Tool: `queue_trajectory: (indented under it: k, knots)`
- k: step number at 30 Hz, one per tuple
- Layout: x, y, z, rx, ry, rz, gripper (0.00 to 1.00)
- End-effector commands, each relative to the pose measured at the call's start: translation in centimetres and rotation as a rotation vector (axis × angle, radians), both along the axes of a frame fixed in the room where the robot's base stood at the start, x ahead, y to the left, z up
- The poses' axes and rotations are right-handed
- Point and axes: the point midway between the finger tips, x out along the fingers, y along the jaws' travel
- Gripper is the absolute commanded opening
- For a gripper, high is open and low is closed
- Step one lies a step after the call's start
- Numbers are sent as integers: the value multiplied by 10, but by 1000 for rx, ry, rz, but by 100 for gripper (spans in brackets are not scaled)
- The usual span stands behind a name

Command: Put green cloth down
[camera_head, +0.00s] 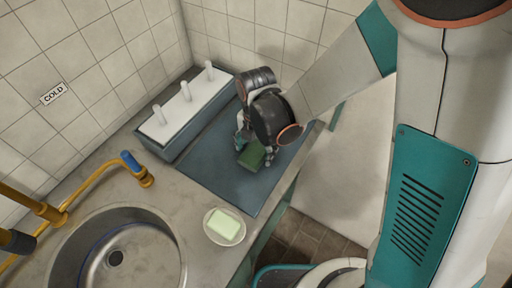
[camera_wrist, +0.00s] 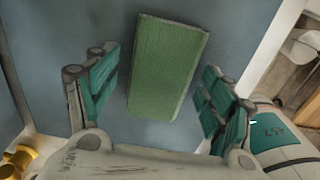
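The green cloth (camera_head: 253,156) is a flat, folded rectangular pad. It lies on the blue-grey mat (camera_head: 205,158) near the counter's right edge. In the wrist view the cloth (camera_wrist: 166,68) lies between the fingers, slightly tilted, with its near end closest to the palm. My gripper (camera_head: 256,145) is over the cloth; in the wrist view my gripper (camera_wrist: 161,80) is open, with a clear gap between each finger and the cloth. The far finger is partly hidden behind my wrist in the head view.
A white-topped rack (camera_head: 205,103) with upright pegs stands along the wall behind the mat. A soap bar (camera_head: 226,224) in a dish, a round sink (camera_head: 115,260) and a yellow tap with a blue knob (camera_head: 130,160) are nearer. The mat's left part is bare.

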Motion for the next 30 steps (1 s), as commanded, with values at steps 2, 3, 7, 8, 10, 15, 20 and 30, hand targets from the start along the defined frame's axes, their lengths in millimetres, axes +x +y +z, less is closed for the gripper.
queue_trajectory:
  k: [2,3,7,8,10,15,20,30]
  knots:
    - [0,0,0,0,0,0,76]
    - [0,0,0,0,0,0,76]
    - [0,0,0,0,0,0,76]
    - [0,0,1,0,0,0,76]
    - [0,0,3,0,0,0,76]
    - [0,0,23,0,0,0,76]
    - [0,0,53,0,0,0,76]
    - [0,0,107,0,0,0,76]
